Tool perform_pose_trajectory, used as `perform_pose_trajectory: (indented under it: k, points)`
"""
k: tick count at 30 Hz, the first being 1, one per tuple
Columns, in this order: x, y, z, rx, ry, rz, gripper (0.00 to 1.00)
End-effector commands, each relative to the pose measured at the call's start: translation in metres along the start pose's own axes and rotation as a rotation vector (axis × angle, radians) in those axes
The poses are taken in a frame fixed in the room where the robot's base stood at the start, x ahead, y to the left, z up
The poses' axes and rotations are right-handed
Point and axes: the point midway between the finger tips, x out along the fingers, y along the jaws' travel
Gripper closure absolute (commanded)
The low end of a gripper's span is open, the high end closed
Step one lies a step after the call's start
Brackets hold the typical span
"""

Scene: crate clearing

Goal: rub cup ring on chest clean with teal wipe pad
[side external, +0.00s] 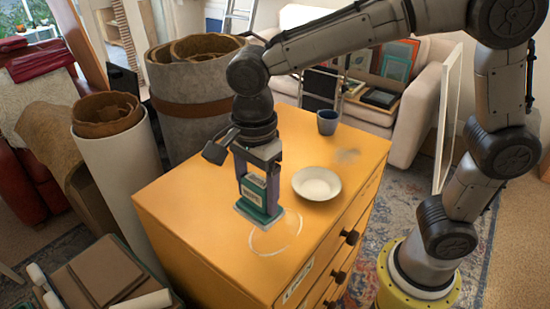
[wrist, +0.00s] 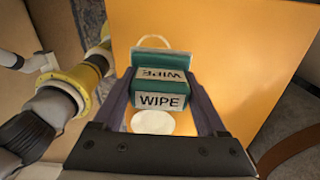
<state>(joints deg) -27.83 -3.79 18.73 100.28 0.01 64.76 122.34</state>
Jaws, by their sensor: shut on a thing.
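My gripper (side external: 257,192) is shut on the teal wipe pad (side external: 256,206), a block with a pale base and WIPE lettering. The pad also shows between the fingers in the wrist view (wrist: 162,92). It is upright, low over the top of the orange chest (side external: 215,185), at the upper-left edge of the cup ring. I cannot tell for sure whether its base touches the wood. The cup ring (side external: 291,244) is a pale loop; the pad hides part of it. In the wrist view a faint arc of the ring (wrist: 153,37) shows beyond the pad.
A blue-grey cup (side external: 328,122) stands at the chest's back edge. Rolled carpets (side external: 190,100) stand beside the chest at left. The front-left top is clear.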

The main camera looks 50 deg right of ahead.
Motion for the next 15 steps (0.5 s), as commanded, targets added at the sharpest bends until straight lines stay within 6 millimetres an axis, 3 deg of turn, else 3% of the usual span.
perform_pose_trajectory:
  k: [6, 15]
  points:
    - [0.002, 0.016, 0.022, -0.082, 0.000, -0.001, 0.97]
    - [0.017, 0.017, 0.024, -0.088, 0.001, 0.002, 0.97]
